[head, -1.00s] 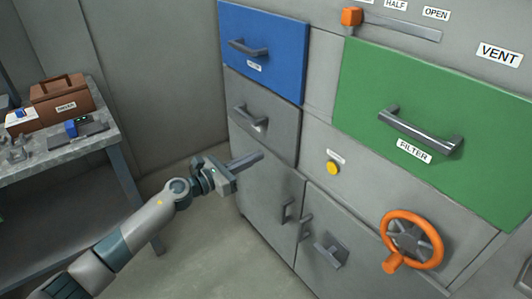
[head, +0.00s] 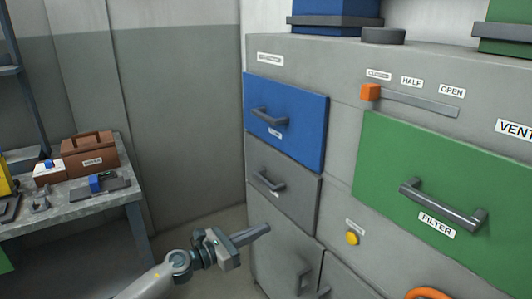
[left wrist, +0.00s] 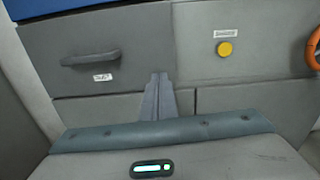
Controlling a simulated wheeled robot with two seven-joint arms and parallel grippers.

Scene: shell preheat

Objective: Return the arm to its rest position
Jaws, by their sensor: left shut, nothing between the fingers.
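My left gripper (head: 262,230) is in the head view, low and left of centre. Its fingers are together with nothing between them, and they point right toward the grey cabinet's lower front. In the left wrist view the closed fingers (left wrist: 158,95) point at the cabinet, below and right of a grey drawer (left wrist: 95,58). Whether the fingertips touch the cabinet front cannot be told. My right gripper is in neither view.
The cabinet has a blue drawer (head: 286,120), a green FILTER drawer (head: 425,175), a yellow button (head: 352,238), an orange slider knob (head: 370,92) and an orange wheel (head: 428,294). A workbench (head: 80,207) stands at left with a brown toolbox (head: 90,158). Floor between is clear.

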